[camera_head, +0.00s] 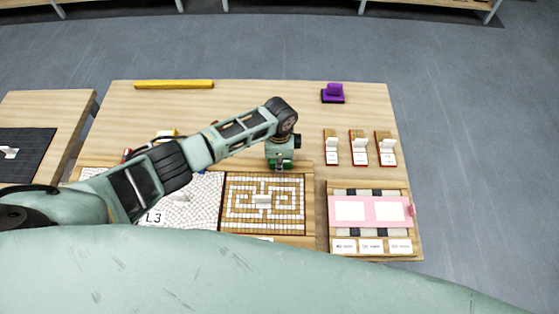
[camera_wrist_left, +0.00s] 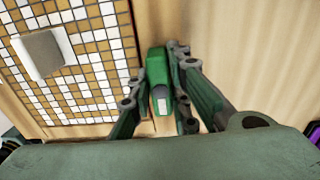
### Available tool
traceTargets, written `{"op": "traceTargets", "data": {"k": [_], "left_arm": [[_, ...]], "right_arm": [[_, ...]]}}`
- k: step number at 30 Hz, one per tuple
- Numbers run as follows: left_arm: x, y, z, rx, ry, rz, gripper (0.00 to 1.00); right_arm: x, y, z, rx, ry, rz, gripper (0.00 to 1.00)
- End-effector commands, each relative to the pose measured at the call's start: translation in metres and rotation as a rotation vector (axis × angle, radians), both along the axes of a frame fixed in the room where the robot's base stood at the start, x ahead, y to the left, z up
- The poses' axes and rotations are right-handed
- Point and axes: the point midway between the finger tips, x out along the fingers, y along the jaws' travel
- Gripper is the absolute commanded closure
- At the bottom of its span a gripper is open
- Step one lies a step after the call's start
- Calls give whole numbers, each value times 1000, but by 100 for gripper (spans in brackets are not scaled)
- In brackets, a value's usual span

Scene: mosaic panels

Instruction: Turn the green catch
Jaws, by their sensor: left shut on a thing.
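The green catch (camera_wrist_left: 157,75) sits at the edge of the brown-and-white mosaic panel, with a small white patch on its near end. My left gripper (camera_wrist_left: 160,100) has its dark fingers on both sides of the catch and is shut on it. In the head view the left gripper (camera_head: 281,166) points down at the far edge of the mosaic panel (camera_head: 235,222) and hides most of the catch. The panel bears a grey-white handle (camera_head: 262,200), also in the wrist view (camera_wrist_left: 40,54). My right gripper is not in view.
A white mosaic panel marked L3 (camera_head: 205,215) lies left, partly behind my arm. A pink plate (camera_head: 372,210) on a tray is at right. Three small red-edged stands, a purple block (camera_head: 333,93) and a yellow bar (camera_head: 174,85) stand farther back. The table's back middle is clear.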

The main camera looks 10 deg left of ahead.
Motion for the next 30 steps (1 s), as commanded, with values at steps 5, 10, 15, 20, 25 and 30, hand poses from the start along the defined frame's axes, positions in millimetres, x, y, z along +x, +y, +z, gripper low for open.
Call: {"op": "traceTargets", "data": {"k": [5,10,15,20,25,30], "left_arm": [[-1,0,1,0,1,41,100],[-1,0,2,1,2,136,100],[-2,-1,3,0,3,277,100],[-3,-2,3,0,3,428,100],[-3,-2,3,1,3,590,100],[-4,-3,2,0,3,752,100]], "right_arm": [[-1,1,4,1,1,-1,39],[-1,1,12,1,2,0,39],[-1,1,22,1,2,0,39],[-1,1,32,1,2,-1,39],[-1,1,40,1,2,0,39],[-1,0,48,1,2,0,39]]}}
